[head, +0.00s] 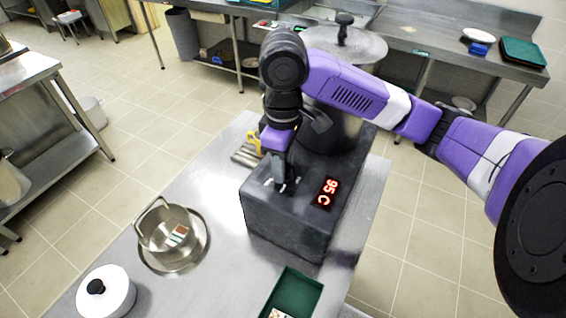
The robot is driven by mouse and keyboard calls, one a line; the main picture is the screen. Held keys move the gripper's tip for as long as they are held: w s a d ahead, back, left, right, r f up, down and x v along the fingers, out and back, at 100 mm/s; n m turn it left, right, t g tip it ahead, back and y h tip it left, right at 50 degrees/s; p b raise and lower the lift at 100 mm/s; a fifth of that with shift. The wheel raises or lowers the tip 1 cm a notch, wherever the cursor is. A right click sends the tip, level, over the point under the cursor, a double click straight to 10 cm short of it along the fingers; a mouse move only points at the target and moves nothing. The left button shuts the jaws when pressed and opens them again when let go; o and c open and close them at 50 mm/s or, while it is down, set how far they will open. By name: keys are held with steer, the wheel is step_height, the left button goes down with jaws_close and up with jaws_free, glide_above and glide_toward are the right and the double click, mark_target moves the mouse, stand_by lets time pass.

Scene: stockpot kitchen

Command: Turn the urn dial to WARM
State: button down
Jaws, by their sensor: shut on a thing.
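The urn has a dark grey base block (285,224) on the steel table, with its steel vessel and broad lid (362,46) behind my arm. A lit red display (327,192) on the base's top reads 95 C. My gripper (283,187) points down onto the base's top, left of the display. It is shut on the urn dial, which it almost wholly hides. Small pale marks (268,182) show beside the fingers; they are too small to read, so the dial's setting cannot be told.
On the same table stand a steel pan (196,252) holding a handled pot (153,239), a white lidded pot (113,296) and a green tray (312,291). A yellow-handled thing (254,141) lies behind the base. The table is bare between the pan and the urn.

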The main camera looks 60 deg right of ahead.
stand_by(0.4)
steer(key=c, duration=0.9)
jaws_free()
steer(key=shift+r, duration=0.1)
step_height(320, 180, up, 8)
steer(key=shift+f, duration=0.2)
